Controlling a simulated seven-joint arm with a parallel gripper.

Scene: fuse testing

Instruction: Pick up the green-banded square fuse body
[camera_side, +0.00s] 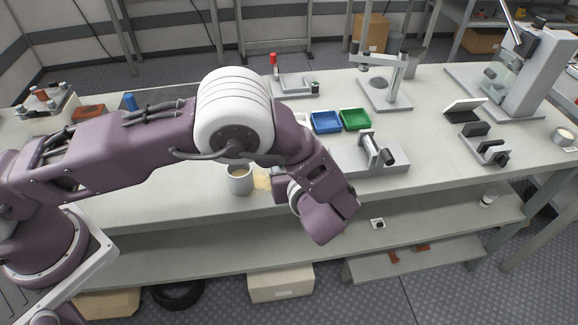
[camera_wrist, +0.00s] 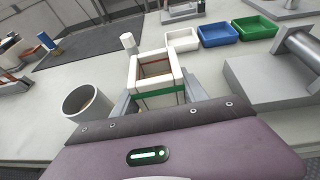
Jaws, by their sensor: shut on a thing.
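The green-banded square fuse body shows in the wrist view as a white square frame with a green band (camera_wrist: 162,94) around its near side. My gripper (camera_wrist: 157,98) has its two grey fingers against the left and right sides of the body and is shut on it. I cannot tell whether the body is clear of the table. In the side view my wrist hides the fingers and most or all of the fuse body.
A grey cup (camera_side: 240,181) stands close to the left of my gripper; it also shows in the wrist view (camera_wrist: 88,104). White (camera_wrist: 182,39), blue (camera_wrist: 218,34) and green (camera_wrist: 255,28) trays lie beyond. A grey fixture (camera_side: 369,156) stands at right.

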